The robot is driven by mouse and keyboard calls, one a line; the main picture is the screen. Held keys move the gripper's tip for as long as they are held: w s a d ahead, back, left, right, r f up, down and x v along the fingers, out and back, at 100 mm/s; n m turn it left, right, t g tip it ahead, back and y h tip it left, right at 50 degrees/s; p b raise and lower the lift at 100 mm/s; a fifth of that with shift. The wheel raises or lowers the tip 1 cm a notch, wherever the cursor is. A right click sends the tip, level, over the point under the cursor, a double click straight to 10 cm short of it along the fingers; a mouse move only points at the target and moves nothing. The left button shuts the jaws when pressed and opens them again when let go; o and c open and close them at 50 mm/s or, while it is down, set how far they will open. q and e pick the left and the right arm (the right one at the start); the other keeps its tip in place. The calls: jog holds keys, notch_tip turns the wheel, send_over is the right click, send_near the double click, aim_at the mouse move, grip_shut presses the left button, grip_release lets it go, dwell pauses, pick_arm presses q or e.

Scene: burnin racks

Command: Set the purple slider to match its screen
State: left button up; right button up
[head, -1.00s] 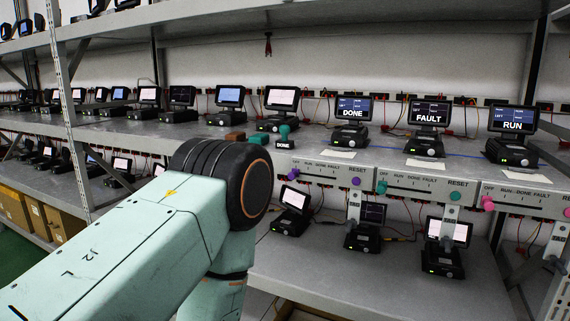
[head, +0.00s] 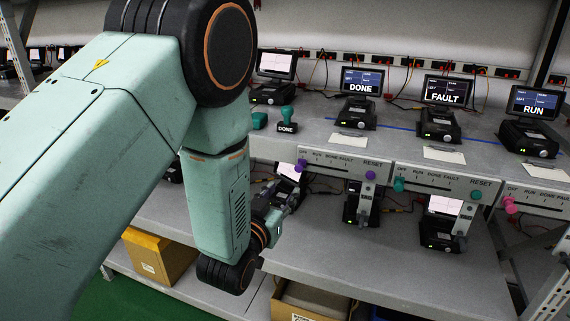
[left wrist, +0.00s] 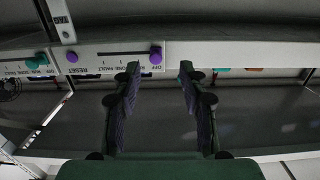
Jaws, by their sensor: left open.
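The purple slider (head: 301,165) is a small knob at the left end of its grey panel (head: 335,164), by the OFF mark. A round purple RESET button (head: 370,175) sits at the panel's right end. The screen (head: 362,81) above this panel reads DONE. My left gripper (head: 288,198) is open and empty, below and in front of the slider. In the left wrist view, the picture is turned over and the purple slider (left wrist: 155,55) shows beyond the gap between the two spread fingers (left wrist: 160,72). My right gripper is not in view.
Panels with a teal slider (head: 399,184) and a pink slider (head: 510,204) lie to the right, under the FAULT screen (head: 445,90) and RUN screen (head: 536,103). A teal-handled DONE stamp (head: 287,121) stands on the shelf above. Devices and cables fill the lower shelf.

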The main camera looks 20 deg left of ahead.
aim_at(298, 168)
pick_arm(q)
jog(key=shift+t, duration=0.4)
jog(key=w, duration=0.2)
jog(key=w+r, duration=0.1)
jog(key=w, duration=0.3)
jog(key=shift+w+d+r, duration=0.2)
jog(key=shift+w+d, duration=0.1)
jog(key=shift+d, duration=0.1)
jog(key=shift+w, duration=0.4)
jog(key=shift+w+d+r, duration=0.1)
jog(key=shift+w+d, duration=0.05)
jog(key=shift+d, duration=0.1)
jog(key=shift+a, duration=0.15)
